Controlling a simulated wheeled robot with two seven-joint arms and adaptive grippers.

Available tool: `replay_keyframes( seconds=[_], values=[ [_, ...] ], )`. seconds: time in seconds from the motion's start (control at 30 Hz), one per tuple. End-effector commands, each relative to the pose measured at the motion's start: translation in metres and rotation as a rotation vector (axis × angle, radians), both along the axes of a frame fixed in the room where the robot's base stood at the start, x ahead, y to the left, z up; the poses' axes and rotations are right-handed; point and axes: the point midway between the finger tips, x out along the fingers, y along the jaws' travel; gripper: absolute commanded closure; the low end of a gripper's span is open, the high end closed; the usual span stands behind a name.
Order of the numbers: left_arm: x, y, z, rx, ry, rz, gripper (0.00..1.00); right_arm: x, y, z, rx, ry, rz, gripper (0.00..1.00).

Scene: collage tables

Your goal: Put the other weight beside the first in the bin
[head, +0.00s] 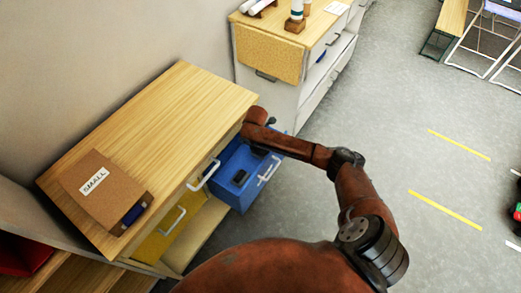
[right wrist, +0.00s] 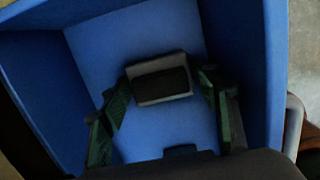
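The blue bin (head: 228,190) is an open, drawer-like bin at the right side of the wooden-topped cabinet. A small dark weight (head: 240,177) lies inside it. My right gripper (head: 258,152) reaches down into the bin. In the right wrist view, its two green-padded fingers (right wrist: 165,95) stand apart, with a dark, grey-edged weight (right wrist: 160,80) between or just beyond them and gaps at both sides. A second dark shape (right wrist: 180,151) shows near the palm, mostly hidden; I cannot tell whether it is the other weight. My left gripper is not in view.
A brown box labelled SMALL (head: 95,183) lies on the wooden cabinet top (head: 180,110). A yellow drawer (head: 160,238) is left of the blue bin. Another cabinet (head: 265,95) stands behind. Grey floor (head: 400,120) is open to the right.

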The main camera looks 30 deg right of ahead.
Motion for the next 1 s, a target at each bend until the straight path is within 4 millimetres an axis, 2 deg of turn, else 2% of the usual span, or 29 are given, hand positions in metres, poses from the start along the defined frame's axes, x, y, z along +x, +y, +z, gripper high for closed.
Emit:
replay_keyframes(
  seconds=[0.37,0.57,0.8,1.0],
  values=[
    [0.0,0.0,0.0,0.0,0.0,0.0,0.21,0.0,0.0,0.003,0.0,-0.001,0.0,0.39],
    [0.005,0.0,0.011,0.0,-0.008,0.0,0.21,0.0,0.003,0.035,0.001,-0.004,0.0,0.39],
    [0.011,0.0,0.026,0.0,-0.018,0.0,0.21,-0.003,0.009,0.086,0.0,-0.004,0.0,0.39],
    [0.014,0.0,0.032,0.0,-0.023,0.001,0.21,-0.004,0.012,0.114,0.001,-0.002,0.0,0.39]
  ],
)
